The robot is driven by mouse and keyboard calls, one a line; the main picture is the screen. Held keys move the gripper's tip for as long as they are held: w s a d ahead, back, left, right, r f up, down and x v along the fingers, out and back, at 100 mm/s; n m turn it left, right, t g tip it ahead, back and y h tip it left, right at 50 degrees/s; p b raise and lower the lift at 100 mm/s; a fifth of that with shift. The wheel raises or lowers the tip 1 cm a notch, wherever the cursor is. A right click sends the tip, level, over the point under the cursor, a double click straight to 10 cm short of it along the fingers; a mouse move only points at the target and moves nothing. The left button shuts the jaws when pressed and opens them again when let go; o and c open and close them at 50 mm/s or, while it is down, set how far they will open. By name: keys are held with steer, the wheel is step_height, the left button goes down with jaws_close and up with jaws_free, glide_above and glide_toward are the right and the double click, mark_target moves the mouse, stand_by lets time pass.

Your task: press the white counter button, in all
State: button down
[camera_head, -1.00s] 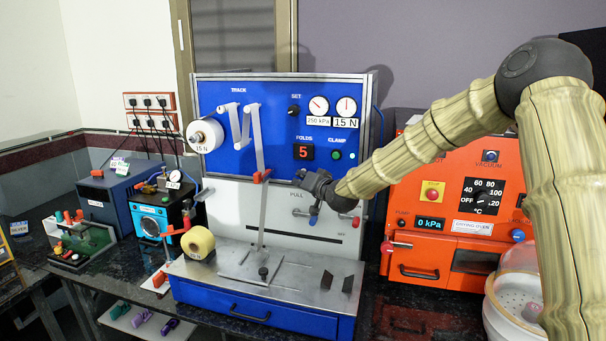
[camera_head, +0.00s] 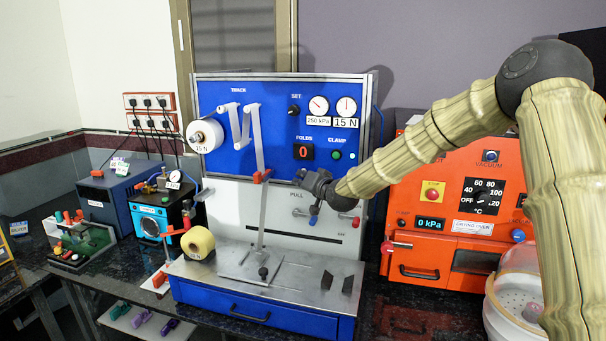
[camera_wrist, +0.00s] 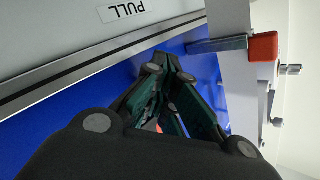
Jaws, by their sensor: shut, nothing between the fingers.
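The blue machine's panel (camera_head: 215,92) has a FOLDS display (camera_head: 304,152) that reads 0. I cannot make out the white counter button in either view; my gripper covers part of the panel's lower edge below the display. My gripper (camera_head: 299,174) is at that lower edge, just under the display. In the wrist view my gripper (camera_wrist: 164,62) has its dark green fingers together at the tips, with nothing between them, against the blue panel (camera_wrist: 205,70). I cannot tell whether the tips touch it.
A white strip (camera_head: 264,214) with a red clip (camera_head: 261,177) hangs left of my gripper; the clip also shows in the wrist view (camera_wrist: 263,46). Green and dark CLAMP buttons (camera_head: 337,155) are to the right. The orange oven (camera_head: 445,190) stands further right.

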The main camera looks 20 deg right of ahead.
steer(key=shift+s+a, duration=0.4)
steer(key=shift+s, duration=0.25)
steer(key=s+a, duration=0.1)
steer(key=s, duration=0.1)
steer(key=s+a+b, duration=0.1)
steer(key=s, duration=0.1)
steer(key=shift+a, duration=0.4)
steer(key=shift+s+f, duration=0.1)
stand_by(0.7)
